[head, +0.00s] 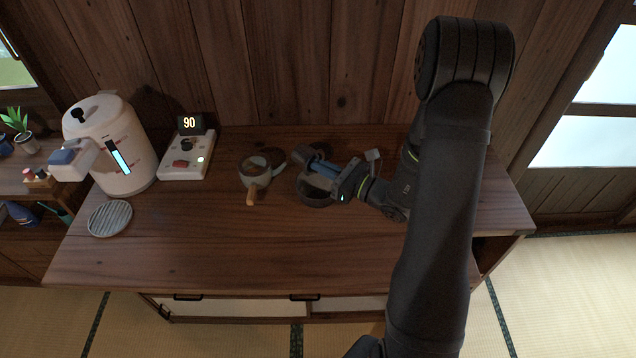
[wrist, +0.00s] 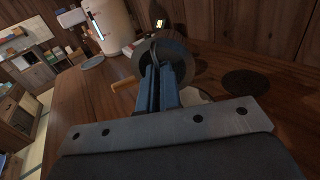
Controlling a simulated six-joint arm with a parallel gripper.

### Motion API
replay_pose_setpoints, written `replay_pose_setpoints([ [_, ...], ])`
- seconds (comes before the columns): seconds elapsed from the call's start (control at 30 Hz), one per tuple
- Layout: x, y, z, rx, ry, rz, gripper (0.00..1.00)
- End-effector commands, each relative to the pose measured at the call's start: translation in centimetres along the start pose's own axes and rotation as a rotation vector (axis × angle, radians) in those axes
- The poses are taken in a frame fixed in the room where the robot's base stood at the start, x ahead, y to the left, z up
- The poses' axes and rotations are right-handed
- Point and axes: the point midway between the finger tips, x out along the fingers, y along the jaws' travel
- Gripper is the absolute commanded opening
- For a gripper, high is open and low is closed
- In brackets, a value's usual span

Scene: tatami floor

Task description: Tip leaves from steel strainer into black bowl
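My gripper (head: 312,163) reaches in from the right, low over the table, its blue fingers pointing left. In the wrist view the fingers (wrist: 166,88) are close together on a thin grey part, which looks like the steel strainer's handle. A round grey rim at their tips looks like the strainer (wrist: 178,50). Whether leaves are in it cannot be told. The black bowl (head: 315,199) stands below the gripper, partly covered by it. A small pot (head: 256,170) with a wooden handle and brown contents stands left of the bowl.
A white water dispenser (head: 122,165) and a control box (head: 187,158) showing 90 stand at the back left. A round slatted grey trivet (head: 110,218) lies at the left. A dark flat disc (wrist: 245,83) lies right of the fingers. The table's front is clear.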

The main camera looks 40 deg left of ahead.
Motion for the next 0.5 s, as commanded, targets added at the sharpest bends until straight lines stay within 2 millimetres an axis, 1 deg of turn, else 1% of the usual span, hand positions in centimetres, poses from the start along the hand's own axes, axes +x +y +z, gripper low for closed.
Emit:
replay_pose_setpoints([
  [0.13, 0.7, -0.1, 0.6, 0.026, 0.179, 0.001, 0.0],
  [0.2, 1.6, -0.2, 0.5, 0.041, 0.239, 0.004, 0.0],
  [0.37, 1.7, -0.3, 0.3, 0.051, 0.259, 0.0, 0.0],
  [0.5, 2.1, -0.3, 0.4, 0.056, 0.286, 0.003, 0.0],
])
